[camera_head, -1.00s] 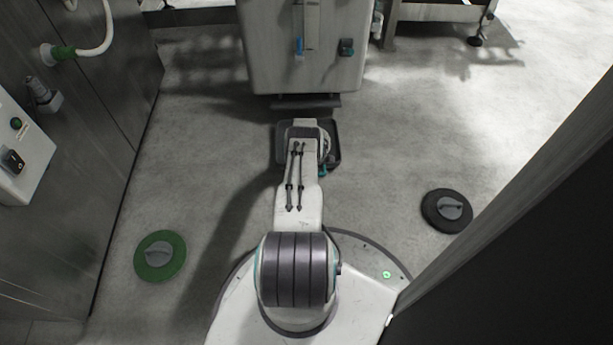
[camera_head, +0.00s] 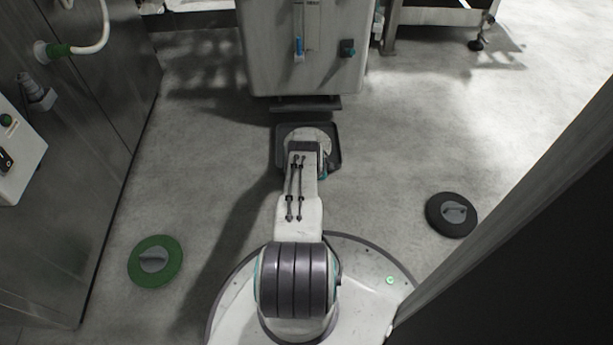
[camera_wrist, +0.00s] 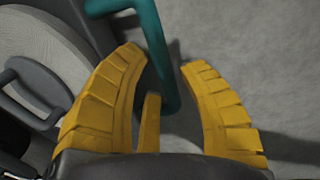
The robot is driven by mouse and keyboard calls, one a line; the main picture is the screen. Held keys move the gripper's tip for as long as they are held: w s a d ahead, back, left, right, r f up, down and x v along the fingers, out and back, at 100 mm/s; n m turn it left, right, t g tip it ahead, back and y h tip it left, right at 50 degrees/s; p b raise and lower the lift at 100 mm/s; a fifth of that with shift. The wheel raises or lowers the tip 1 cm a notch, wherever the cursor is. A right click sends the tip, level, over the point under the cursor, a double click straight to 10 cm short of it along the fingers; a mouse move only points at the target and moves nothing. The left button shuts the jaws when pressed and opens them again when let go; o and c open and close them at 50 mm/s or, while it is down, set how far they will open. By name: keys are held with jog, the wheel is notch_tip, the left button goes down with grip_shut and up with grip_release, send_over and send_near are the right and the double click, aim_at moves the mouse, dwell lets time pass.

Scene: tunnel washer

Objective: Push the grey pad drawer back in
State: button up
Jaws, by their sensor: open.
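The grey pad drawer (camera_head: 335,133) is a low dark tray standing out toward me from under the white machine cabinet (camera_head: 306,55). A pale round pad lies in it; in the wrist view the pad (camera_wrist: 48,42) has a dark handle. The drawer's teal handle (camera_wrist: 158,45) runs between my gripper's yellow fingers in the wrist view. My gripper (camera_wrist: 163,62) is open, with a fingertip on each side of the handle; I cannot tell whether either touches it. In the head view my arm covers the near part of the drawer and hides the fingers.
A green round pad (camera_head: 146,271) lies on the floor at left, a black one (camera_head: 440,225) at right. A steel wall (camera_head: 85,150) stands along the left, and a dark panel (camera_head: 540,270) fills the lower right. The floor beside the drawer is clear.

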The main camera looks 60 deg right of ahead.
grip_shut()
dwell(0.4)
